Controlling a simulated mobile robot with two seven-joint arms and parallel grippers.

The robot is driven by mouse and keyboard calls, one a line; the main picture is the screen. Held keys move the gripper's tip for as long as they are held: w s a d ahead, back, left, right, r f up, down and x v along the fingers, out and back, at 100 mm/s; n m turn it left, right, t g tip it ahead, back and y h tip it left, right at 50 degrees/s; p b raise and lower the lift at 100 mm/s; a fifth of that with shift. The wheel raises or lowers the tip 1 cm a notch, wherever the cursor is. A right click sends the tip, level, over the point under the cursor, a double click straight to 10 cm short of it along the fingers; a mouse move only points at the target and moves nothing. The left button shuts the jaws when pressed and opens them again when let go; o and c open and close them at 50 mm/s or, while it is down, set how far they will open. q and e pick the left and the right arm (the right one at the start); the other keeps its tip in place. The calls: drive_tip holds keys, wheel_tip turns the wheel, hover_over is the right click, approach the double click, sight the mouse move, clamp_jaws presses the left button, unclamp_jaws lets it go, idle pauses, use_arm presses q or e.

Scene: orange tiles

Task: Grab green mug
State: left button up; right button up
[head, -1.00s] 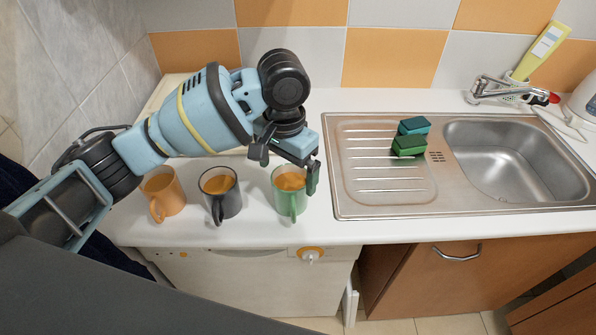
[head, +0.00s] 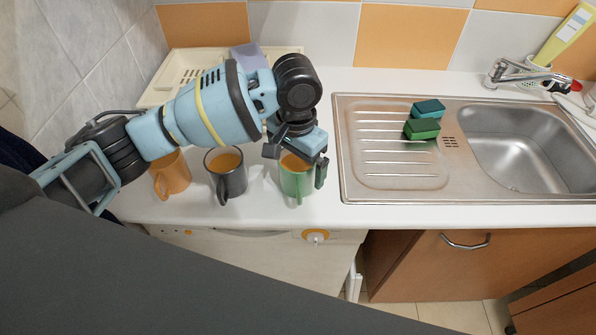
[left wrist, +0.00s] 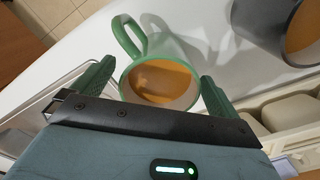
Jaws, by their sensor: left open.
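The green mug (head: 296,184) stands upright on the white counter with orange-brown contents, its handle facing the front edge. In the left wrist view the green mug (left wrist: 161,47) shows its rim, contents and handle. My left gripper (head: 298,170) is over the mug, open, with one finger on each side of the rim. In the left wrist view the fingers of my left gripper (left wrist: 155,85) flank the near rim; I cannot tell whether they touch it. My right gripper is not in view.
A dark grey mug (head: 229,179) and an orange mug (head: 173,177) stand to the left. The steel sink (head: 507,145) with two sponges (head: 424,120) on its drainboard (head: 375,175) is to the right. A cream rack (head: 180,70) stands behind the arm.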

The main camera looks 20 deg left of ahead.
use_arm(q)
wheel_tip(320, 180, down, 2)
drive_tip(key=shift+f, duration=0.2)
drive_tip(key=shift+r, duration=0.1)
drive_tip(key=c, duration=1.5)
drive_tip(key=shift+w+r, duration=0.1)
